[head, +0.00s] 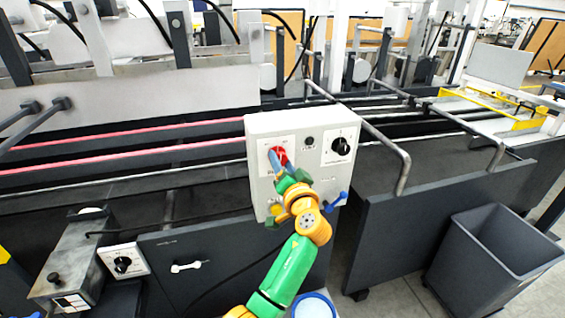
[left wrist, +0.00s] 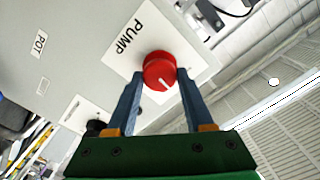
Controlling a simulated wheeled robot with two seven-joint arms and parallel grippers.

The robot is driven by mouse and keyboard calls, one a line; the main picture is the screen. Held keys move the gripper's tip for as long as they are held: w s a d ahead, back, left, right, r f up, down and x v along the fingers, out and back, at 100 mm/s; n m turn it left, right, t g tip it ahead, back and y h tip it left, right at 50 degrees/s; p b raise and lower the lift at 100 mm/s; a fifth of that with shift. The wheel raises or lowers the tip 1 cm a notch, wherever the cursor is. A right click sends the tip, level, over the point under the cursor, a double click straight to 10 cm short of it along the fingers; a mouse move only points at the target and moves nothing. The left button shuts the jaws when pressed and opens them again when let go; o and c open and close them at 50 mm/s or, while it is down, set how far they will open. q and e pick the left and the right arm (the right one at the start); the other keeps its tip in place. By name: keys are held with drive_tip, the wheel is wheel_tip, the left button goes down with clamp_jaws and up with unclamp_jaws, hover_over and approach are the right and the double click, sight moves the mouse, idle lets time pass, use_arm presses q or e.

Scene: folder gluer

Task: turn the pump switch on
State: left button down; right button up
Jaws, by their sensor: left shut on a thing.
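The pump switch is a red round knob (head: 279,153) on a white plate on the front of a light grey control box (head: 262,128). In the left wrist view the red knob (left wrist: 158,69) shows a short white mark, beside the tilted label PUMP (left wrist: 129,36). My left gripper (head: 276,163) is in front of the box and shut on the red knob. In the left wrist view its two blue fingers (left wrist: 158,80) lie on either side of the knob. My right gripper is not in view.
A black rotary knob (head: 341,147) sits right of the pump switch on the same box. A blue handle-like part (head: 337,200) is at the box's lower right. A lower knob plate (head: 122,262) is at left. Metal rails (head: 400,175) and a grey bin (head: 490,262) stand right.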

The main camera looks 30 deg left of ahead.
use_arm(q)
drive_tip(key=m+p, duration=0.1)
drive_tip(key=m, duration=0.4)
drive_tip(key=shift+m+p, duration=0.3)
idle(0.4)
drive_tip(key=c, duration=0.6)
unclamp_jaws()
drive_tip(key=o, duration=0.3)
drive_tip(key=shift+a, duration=0.15)
drive_tip(key=shift+a+f, duration=0.1)
drive_tip(key=shift+a, duration=0.05)
